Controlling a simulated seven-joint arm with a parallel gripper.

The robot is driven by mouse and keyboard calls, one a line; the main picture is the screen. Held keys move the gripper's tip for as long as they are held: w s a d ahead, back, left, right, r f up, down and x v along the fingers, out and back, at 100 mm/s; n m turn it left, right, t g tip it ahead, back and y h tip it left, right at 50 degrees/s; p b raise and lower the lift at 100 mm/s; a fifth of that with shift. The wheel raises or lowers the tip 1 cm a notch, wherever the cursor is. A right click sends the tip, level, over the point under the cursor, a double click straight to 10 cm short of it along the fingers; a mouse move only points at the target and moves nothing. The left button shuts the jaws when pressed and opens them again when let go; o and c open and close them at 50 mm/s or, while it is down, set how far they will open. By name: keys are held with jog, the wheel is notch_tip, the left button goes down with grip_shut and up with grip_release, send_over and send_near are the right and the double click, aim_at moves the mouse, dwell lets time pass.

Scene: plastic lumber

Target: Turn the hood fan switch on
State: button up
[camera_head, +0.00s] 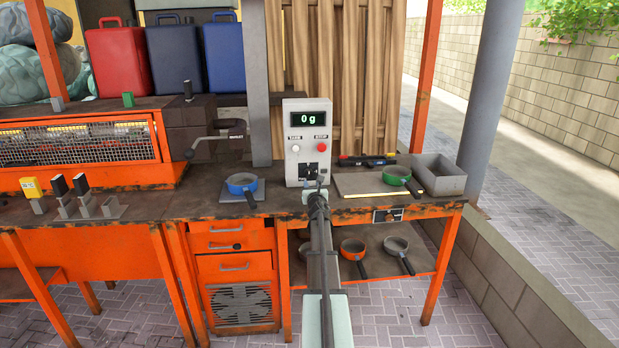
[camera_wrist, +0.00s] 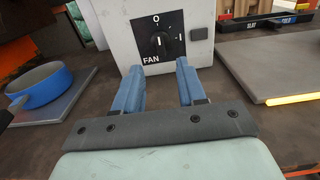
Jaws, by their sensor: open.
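The fan switch (camera_wrist: 158,45) is a black rotary knob on a light grey control box (camera_wrist: 115,30), with "FAN" printed below it. An O mark stands above the knob and a small white bar mark stands to its right. The knob's white pointer appears upright, toward the O. Nothing is between the fingers, and no contact with the knob shows.
The box has a "0 g" display (camera_head: 308,119), a white button and a red stop button (camera_head: 321,147). A blue pan (camera_head: 242,183) stands left of the box. A green pan (camera_head: 397,175) and a grey open bin (camera_head: 438,174) are to the right.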

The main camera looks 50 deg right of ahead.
aim_at(309, 174)
jog(key=x, duration=0.9)
jog(key=shift+a, duration=0.1)
jog(key=shift+c, duration=0.3)
grip_shut()
